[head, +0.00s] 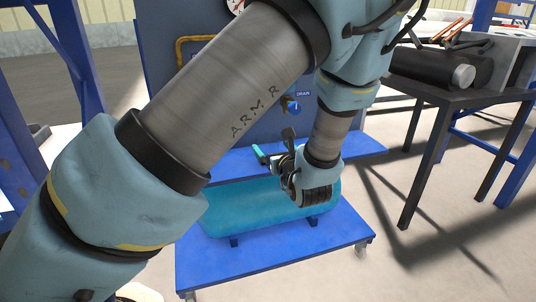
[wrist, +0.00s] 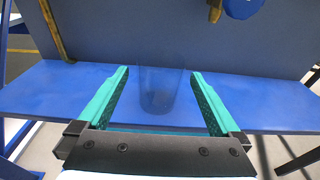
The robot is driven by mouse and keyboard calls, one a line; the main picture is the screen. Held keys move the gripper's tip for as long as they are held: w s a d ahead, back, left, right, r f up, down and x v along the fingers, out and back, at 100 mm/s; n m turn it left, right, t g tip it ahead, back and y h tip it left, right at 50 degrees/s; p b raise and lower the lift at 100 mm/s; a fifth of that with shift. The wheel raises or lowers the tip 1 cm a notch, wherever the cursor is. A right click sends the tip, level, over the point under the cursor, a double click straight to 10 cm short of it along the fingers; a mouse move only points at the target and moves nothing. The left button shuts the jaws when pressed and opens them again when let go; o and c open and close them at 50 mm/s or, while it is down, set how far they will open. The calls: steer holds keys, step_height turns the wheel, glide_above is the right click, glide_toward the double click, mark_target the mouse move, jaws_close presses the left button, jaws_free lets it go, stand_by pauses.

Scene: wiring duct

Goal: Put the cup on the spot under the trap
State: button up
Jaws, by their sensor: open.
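A clear, see-through cup (wrist: 160,92) appears upright between the teal fingers of my gripper (wrist: 160,75) in the wrist view. The fingers are open, one on each side, with gaps visible. The cup appears to stand on the blue shelf (wrist: 50,90), though its contact is hard to see. In the head view my gripper (head: 267,157) points toward the blue panel, and I cannot make out the cup there. The brass trap (wrist: 215,11) with a blue knob is above and right of the cup; it also shows in the head view (head: 285,104). I cannot make out the spot.
A teal tank (head: 250,210) lies on the blue cart (head: 270,262) below my gripper. The blue panel (head: 170,75) rises behind the shelf, with a yellow pipe (head: 180,52) on its left. A dark table (head: 440,95) with a black cylinder stands at the right.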

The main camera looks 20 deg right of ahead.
steer(key=x, duration=0.4)
steer(key=shift+w+d+r, duration=0.1)
steer(key=shift+w+r, duration=0.15)
steer(key=shift+w, duration=0.2)
steer(key=shift+c, duration=0.2)
steer(key=c, duration=1.4)
